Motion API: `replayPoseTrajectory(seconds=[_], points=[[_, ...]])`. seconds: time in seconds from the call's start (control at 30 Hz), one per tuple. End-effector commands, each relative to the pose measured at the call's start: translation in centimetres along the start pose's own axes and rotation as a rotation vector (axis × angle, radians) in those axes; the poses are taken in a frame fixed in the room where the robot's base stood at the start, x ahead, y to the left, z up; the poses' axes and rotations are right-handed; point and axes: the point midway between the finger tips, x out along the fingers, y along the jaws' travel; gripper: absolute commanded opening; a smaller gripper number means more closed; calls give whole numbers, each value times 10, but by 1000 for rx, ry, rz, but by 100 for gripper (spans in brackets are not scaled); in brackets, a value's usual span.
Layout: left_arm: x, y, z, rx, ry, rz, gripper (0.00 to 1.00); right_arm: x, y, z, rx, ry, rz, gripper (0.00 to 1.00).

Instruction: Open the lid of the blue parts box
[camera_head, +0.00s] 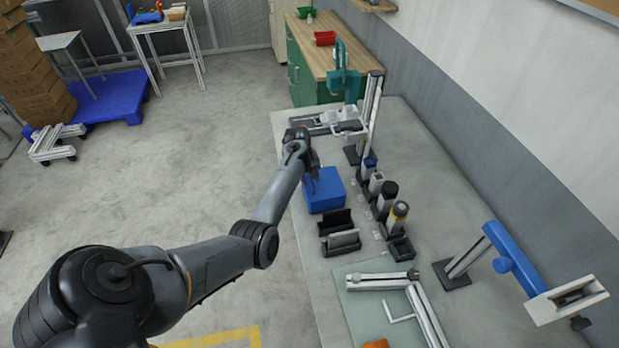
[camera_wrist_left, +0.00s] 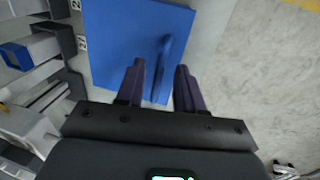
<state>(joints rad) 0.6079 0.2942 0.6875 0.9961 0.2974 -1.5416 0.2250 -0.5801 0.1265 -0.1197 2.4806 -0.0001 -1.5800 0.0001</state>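The blue parts box (camera_head: 328,194) stands on the grey workbench in the head view, its flat lid down. The left wrist view shows the blue lid (camera_wrist_left: 120,40) from close above, with a raised blue handle (camera_wrist_left: 165,58) near its edge. My left gripper (camera_head: 314,174) is over the box. In the left wrist view its two dark fingers (camera_wrist_left: 160,68) are apart, one on each side of the handle in the picture, with gaps showing. I cannot tell how far the fingertips are above the lid. My right gripper is not in view.
A row of dark holders with bottles (camera_head: 388,197) stands right of the box. A black slotted holder (camera_head: 338,232) is in front of it. A metal stand with a teal part (camera_head: 345,85) rises behind. The workbench's left edge runs close beside the box.

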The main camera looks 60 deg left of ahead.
Motion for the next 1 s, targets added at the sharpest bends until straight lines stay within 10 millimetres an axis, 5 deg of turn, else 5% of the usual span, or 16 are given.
replayPoseTrajectory(seconds=[0.17, 0.4, 1.0], points=[[0, 0, 0, 0, 0, 0, 34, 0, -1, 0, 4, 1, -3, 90], [0, 0, 0, 0, 0, 0, 0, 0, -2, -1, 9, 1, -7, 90], [0, 0, 0, 0, 0, 0, 0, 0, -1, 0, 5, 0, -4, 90]])
